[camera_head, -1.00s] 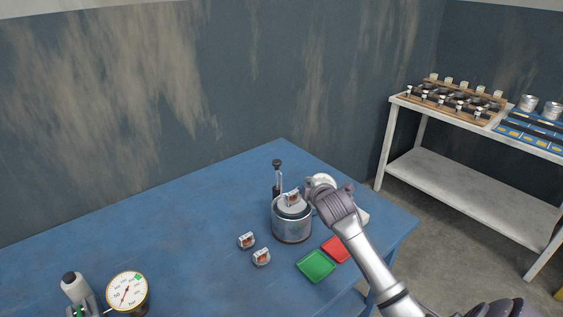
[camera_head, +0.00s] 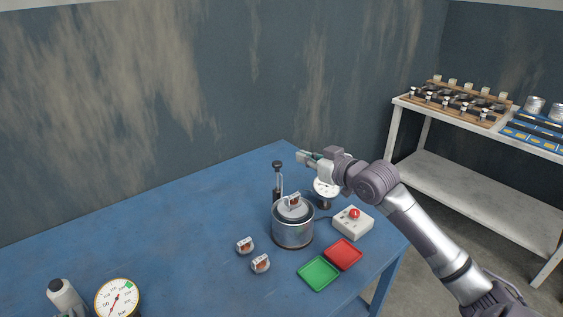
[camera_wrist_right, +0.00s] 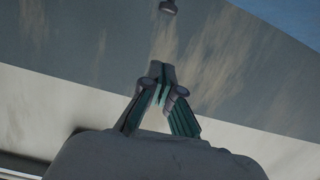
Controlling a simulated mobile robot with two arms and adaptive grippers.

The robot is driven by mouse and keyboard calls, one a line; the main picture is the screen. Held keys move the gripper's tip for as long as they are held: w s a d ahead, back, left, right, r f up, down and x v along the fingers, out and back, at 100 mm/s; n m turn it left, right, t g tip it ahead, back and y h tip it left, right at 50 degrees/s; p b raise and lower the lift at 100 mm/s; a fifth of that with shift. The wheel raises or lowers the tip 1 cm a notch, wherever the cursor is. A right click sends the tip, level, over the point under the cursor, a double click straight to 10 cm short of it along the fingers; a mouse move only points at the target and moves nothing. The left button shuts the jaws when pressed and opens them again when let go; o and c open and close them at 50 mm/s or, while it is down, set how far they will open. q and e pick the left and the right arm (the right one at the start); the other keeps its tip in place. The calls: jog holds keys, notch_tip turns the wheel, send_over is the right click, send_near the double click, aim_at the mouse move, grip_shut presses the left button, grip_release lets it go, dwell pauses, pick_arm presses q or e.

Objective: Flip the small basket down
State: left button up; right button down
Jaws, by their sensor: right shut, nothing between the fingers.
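A round metal pot (camera_head: 293,229) stands on the blue table, with a small silver and copper part (camera_head: 291,201) on its top. An upright lever with a black knob (camera_head: 277,164) rises at its back left. I cannot make out a separate small basket; it may be the pot's top piece. My right gripper (camera_head: 303,157) is above the table, behind and right of the pot, pointing left and apart from the lever. In the right wrist view its fingers (camera_wrist_right: 161,78) meet at the tips, with nothing between them. My left gripper is not in view.
A white dial (camera_head: 325,189), partly behind my right arm, and a red-button box (camera_head: 353,221) stand right of the pot. Green (camera_head: 318,275) and red (camera_head: 343,254) trays lie in front. Two small parts (camera_head: 245,246) sit left; a gauge (camera_head: 117,298) is at lower left.

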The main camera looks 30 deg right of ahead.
jog(key=w+f+p, duration=0.3)
jog(key=w+f, duration=0.3)
jog(key=w, duration=0.4)
jog(key=shift+a+p, duration=0.25)
jog(key=shift+p, duration=0.1)
jog(key=shift+f, duration=0.15)
notch_tip(320, 180, down, 7)
jog(key=b, duration=0.5)
jog(key=shift+s+r, duration=0.15)
jog(key=shift+r, duration=0.05)
jog(key=shift+a, duration=0.1)
